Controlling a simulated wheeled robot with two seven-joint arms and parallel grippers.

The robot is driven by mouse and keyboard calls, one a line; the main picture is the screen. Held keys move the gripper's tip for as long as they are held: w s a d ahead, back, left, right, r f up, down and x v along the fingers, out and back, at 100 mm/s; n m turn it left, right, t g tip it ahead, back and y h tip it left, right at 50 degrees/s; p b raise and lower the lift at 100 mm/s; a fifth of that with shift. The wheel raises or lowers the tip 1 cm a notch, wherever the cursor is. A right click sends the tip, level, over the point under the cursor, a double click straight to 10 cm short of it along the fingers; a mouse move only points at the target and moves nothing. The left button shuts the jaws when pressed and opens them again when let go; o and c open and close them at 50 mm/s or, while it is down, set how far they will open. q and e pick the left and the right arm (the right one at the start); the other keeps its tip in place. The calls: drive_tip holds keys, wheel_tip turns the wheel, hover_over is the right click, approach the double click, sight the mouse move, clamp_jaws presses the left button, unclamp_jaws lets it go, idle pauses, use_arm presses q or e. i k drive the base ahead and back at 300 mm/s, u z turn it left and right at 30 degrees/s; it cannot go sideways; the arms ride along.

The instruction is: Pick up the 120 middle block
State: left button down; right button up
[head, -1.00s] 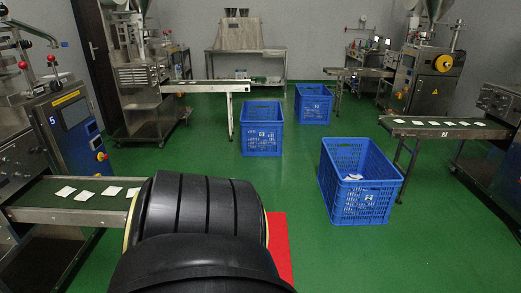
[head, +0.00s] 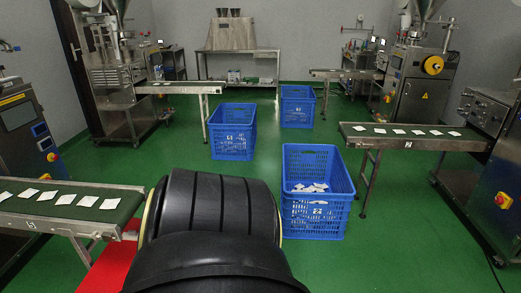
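I see no block that I can identify as the 120 middle block in the head view. A large black ribbed body, most likely a part of my own arm, fills the lower middle of the view and hides the floor behind it. No gripper fingers show, so neither my left nor my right gripper is in view.
A blue crate (head: 316,218) with white packets stands right of centre; two more blue crates (head: 233,145) (head: 297,92) stand farther back. Conveyors with white teabags lie left (head: 120,210) and right (head: 378,140). A red mat (head: 112,268) lies lower left. Green floor is open between.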

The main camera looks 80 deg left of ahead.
sight(131, 236)
drive_tip(key=u, duration=1.95)
drive_tip(key=i, duration=2.75)
drive_tip(key=u, duration=3.65)
